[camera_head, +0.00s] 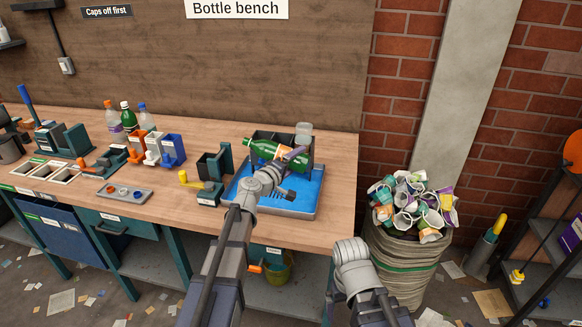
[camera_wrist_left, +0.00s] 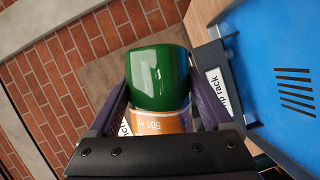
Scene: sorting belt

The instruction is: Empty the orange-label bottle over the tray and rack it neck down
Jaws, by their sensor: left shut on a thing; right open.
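The green bottle (camera_head: 262,149) lies nearly level above the back of the blue tray (camera_head: 250,191), in front of the dark rack. My left gripper (camera_head: 293,160) is shut around it. In the left wrist view the bottle (camera_wrist_left: 158,75) sits between the purple fingers, with an orange band marked 500 ml (camera_wrist_left: 150,124) at the jaws. No liquid stream shows. The rack's label (camera_wrist_left: 217,90) is partly hidden there, and the tray (camera_wrist_left: 285,60) is to the right. A clear upturned bottle (camera_head: 304,130) stands at the rack's right. My right arm is at lower right; its gripper is not visible.
Several bottles (camera_head: 128,117) stand at the back left of the bench, one of them green. Coloured holders (camera_head: 153,148), a teal stand with a yellow handle (camera_head: 205,185) and a small cap tray (camera_head: 125,192) lie left of the blue tray. A full sack (camera_head: 405,265) stands right of the bench.

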